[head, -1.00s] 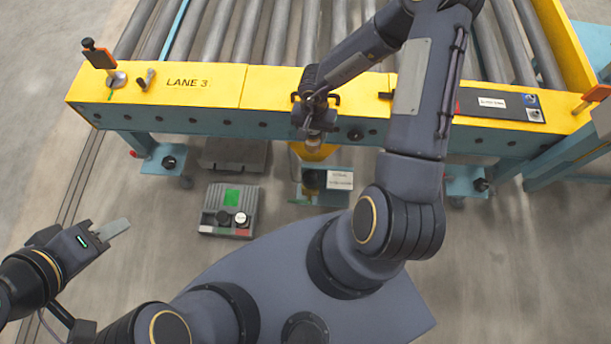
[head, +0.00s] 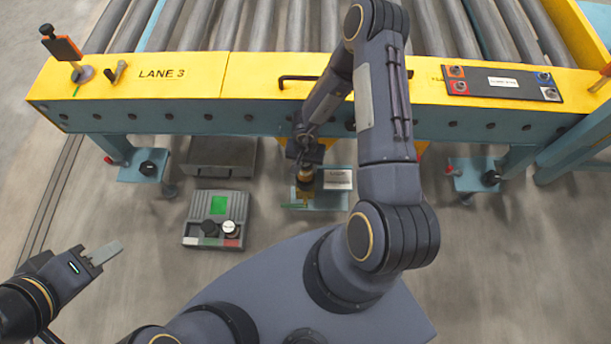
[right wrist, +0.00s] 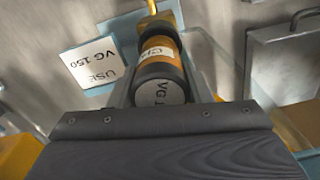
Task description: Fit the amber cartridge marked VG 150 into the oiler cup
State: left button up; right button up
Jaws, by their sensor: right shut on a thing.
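The amber cartridge (right wrist: 159,62) has dark ends and a pale label. Its near end reads VG 150 in the right wrist view. My right gripper (head: 305,167) is shut on it, and the cartridge (head: 306,183) points down over the teal shelf under the conveyor. A brass-coloured part (right wrist: 157,22) shows beyond the far end of the cartridge. The oiler cup cannot be made out clearly; the cartridge and gripper cover that spot. Whether the cartridge touches it cannot be told. My left gripper (head: 103,254) is empty at the lower left, its fingers seen edge-on.
A white sign (right wrist: 91,62) reading USE VG 150 stands beside the cartridge. The yellow conveyor rail (head: 200,82) runs above the work spot. Floor between the left gripper and box is clear.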

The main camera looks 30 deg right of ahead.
aim_at(305, 172)
notch_tip(305, 172, down, 6)
jog(key=b, duration=0.2)
jog(key=shift+r+b, duration=0.25)
jog(key=shift+b, duration=0.1)
jog(key=shift+r, duration=0.1)
jog(key=o, duration=1.1)
notch_tip(305, 172, up, 12)
jog(key=p, duration=0.7)
